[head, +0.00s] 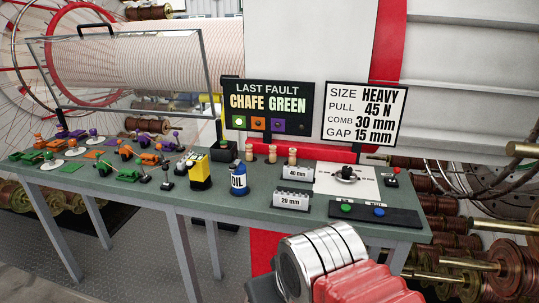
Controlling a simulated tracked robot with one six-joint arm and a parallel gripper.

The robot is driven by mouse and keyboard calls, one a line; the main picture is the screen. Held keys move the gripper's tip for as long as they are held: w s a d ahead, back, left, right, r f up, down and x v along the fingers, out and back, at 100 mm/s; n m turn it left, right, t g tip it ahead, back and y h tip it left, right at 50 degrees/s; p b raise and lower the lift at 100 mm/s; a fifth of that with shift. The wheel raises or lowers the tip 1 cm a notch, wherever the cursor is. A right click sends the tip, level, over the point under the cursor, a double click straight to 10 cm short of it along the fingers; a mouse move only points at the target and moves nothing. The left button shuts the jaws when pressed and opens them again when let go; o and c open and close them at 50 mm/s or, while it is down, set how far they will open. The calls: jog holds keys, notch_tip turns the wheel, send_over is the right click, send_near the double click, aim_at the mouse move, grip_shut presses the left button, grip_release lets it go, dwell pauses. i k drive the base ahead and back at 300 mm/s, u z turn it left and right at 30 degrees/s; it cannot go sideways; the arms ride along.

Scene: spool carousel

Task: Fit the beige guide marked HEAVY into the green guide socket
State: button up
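Several green parts sit at the bench's left, including one green piece (127,175) near the front edge. Which of them is the green guide socket is too small to tell. A silver and red part of my arm shows at bottom centre, in front of the bench. My gripper's fingers are not visible.
One sign (267,107) reads LAST FAULT CHAFE GREEN; another (362,115) reads SIZE HEAVY. An OIL bottle (239,181), a yellow-black block (199,172), comb blocks marked 40 mm (297,173) and 20 mm (291,201), and a button panel (361,213) crowd the bench (265,212).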

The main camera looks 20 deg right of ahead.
aim_at(404, 222)
jog(key=z, duration=0.05)
jog(key=i, duration=1.95)
